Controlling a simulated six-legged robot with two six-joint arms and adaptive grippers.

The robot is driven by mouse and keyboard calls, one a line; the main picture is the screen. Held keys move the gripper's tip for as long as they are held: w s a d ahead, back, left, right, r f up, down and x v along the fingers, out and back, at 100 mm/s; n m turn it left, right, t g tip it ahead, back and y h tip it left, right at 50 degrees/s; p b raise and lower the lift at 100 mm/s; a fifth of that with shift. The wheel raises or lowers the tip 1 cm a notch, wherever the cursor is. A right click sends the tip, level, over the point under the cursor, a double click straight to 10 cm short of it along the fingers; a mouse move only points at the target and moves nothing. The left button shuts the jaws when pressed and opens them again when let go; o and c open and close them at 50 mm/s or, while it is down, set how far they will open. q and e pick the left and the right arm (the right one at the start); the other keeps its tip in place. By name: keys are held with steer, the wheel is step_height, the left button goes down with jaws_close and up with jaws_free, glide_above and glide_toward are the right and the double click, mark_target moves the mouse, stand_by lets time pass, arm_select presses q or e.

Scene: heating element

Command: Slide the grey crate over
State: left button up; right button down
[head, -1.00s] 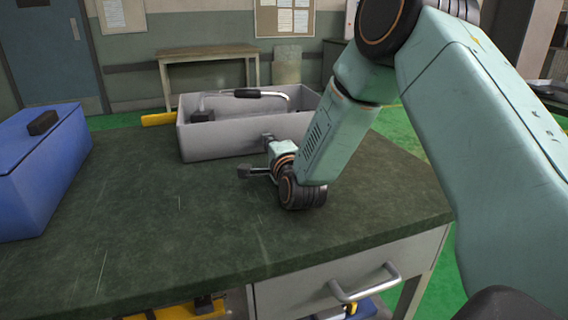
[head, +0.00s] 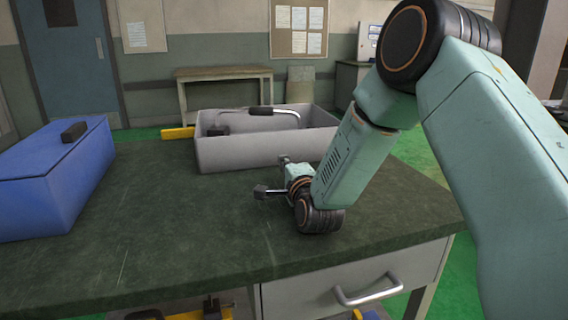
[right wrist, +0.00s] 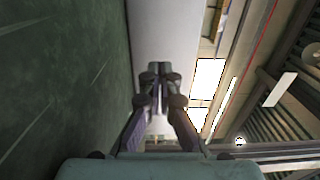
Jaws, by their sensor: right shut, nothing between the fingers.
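The grey crate (head: 265,151) is an open, shallow box near the far edge of the dark green worktop. A metal bar with a black grip (head: 262,110) shows in it. My right gripper (head: 273,176) is low over the worktop, in front of the crate's near wall. In the right wrist view its fingertips (right wrist: 157,72) are together and hold nothing, with the crate's pale wall (right wrist: 165,30) ahead of them. I cannot tell whether they touch it. My left gripper is not in view.
A blue box (head: 55,185) with a black handle stands on the worktop (head: 170,220) at the left. A yellow object (head: 178,133) shows behind the crate's left end. The worktop between box and crate is clear. A drawer with a metal handle (head: 368,291) is below the front edge.

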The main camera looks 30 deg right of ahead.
steer(key=p+v, duration=0.2)
steer(key=v, duration=0.6)
steer(key=shift+s, duration=0.1)
steer(key=shift+s+f, duration=0.1)
steer(key=shift+s, duration=0.3)
steer(key=shift+a, duration=0.1)
steer(key=shift+s, duration=0.15)
